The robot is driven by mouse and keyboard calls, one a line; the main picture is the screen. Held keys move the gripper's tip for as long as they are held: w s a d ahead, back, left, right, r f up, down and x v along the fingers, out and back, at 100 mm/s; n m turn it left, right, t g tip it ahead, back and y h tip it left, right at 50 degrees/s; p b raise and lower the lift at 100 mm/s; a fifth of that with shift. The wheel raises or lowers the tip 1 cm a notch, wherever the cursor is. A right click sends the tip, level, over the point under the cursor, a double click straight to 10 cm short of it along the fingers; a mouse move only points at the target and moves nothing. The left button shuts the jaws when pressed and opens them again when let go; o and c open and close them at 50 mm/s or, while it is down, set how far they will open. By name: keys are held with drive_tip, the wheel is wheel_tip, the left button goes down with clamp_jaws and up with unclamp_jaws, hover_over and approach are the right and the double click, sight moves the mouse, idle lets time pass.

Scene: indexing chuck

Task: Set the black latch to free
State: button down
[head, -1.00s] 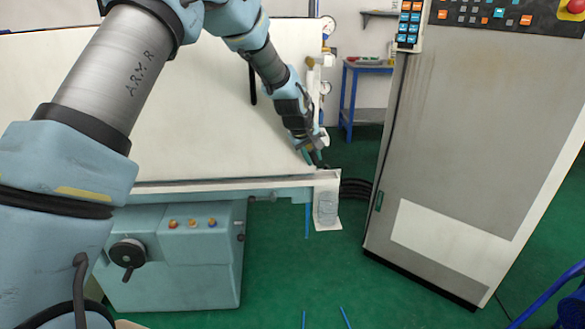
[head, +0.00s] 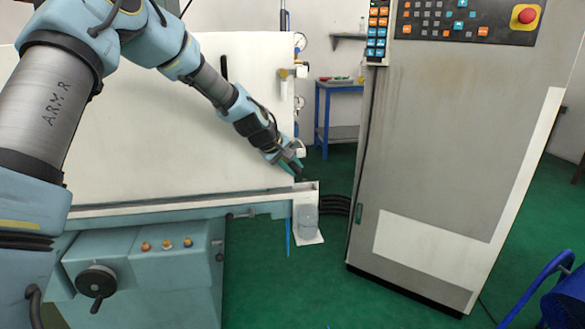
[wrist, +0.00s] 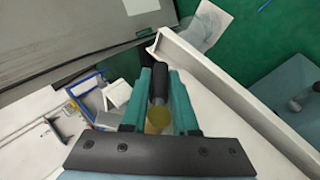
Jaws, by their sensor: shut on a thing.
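My gripper (head: 294,166) is at the right end of the machine's pale ledge, seen in the head view. In the wrist view its two teal fingers (wrist: 160,105) are closed on a black rod-like piece (wrist: 159,82) with a yellowish near end. The piece lies between the fingers and its dark part points away from the wrist. In the head view only a small dark tip shows below the fingers. I cannot tell for certain that this piece is the black latch, nor read any latch setting.
The white panel (head: 130,120) stands behind my arm and carries a black bar (head: 223,68). The pale ledge (head: 180,203) runs below it. A grey control cabinet (head: 450,150) stands at the right. A blue table (head: 340,110) is behind. Green floor (head: 270,285) is open between machine and cabinet.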

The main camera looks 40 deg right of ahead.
drive_tip(key=c, duration=1)
unclamp_jaws()
drive_tip(key=shift+d+r, duration=0.25)
drive_tip(key=shift+c, duration=0.2)
drive_tip(key=shift+o, duration=1.4)
drive_tip(key=shift+a+f, duration=0.1)
drive_tip(key=shift+f, duration=0.05)
drive_tip(key=shift+a, duration=0.1)
drive_tip(key=b+v, duration=0.1)
drive_tip(key=v, duration=0.9)
drive_tip(key=shift+a+r+b, duration=0.25)
drive_tip(key=shift+b, duration=0.05)
drive_tip(key=shift+c, duration=0.3)
